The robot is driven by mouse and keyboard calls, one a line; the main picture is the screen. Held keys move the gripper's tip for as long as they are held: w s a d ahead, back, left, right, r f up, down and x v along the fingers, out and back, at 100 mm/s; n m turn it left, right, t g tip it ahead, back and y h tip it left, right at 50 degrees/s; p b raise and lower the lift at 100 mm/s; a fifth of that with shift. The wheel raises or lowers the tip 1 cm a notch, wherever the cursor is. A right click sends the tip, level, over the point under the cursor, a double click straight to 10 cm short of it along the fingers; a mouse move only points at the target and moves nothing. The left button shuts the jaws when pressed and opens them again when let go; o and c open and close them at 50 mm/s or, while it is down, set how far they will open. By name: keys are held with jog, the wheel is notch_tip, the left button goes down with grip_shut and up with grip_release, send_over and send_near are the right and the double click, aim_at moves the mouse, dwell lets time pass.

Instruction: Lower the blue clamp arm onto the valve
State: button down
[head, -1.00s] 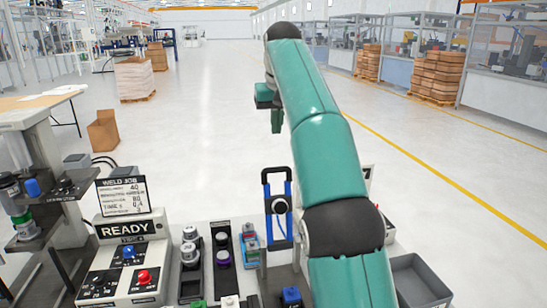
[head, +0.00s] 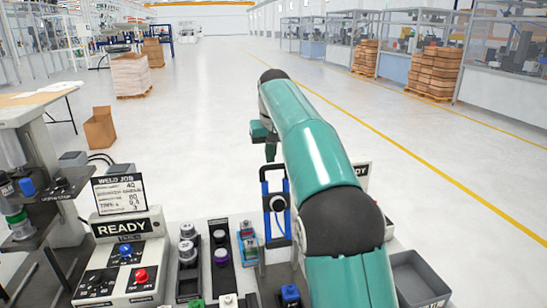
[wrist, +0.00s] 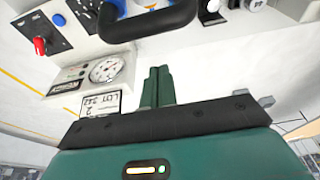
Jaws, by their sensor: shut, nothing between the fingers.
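The blue clamp arm (head: 266,214) stands upright near the middle of the bench in the head view, with a black crossbar at its top. The black bar also shows in the wrist view (wrist: 150,24), with a blue end at its left. My gripper (head: 270,152) is just above the clamp's top bar in the head view. In the wrist view my gripper's green fingers (wrist: 157,85) are together and empty, apart from the black bar. I cannot make out for certain which part is the valve; silver-topped parts (head: 187,248) stand in a black tray left of the clamp.
A READY control box (head: 123,229) with blue and red buttons stands at left. A grey bin (head: 417,281) is at right. In the wrist view, a dial gauge (wrist: 104,69) and a lot label (wrist: 101,103) lie close left of the fingers.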

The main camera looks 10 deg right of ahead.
jog(key=s, duration=0.2)
jog(key=s+r, duration=0.1)
jog(key=s, duration=0.1)
dwell(0.5)
jog(key=shift+s, duration=0.1)
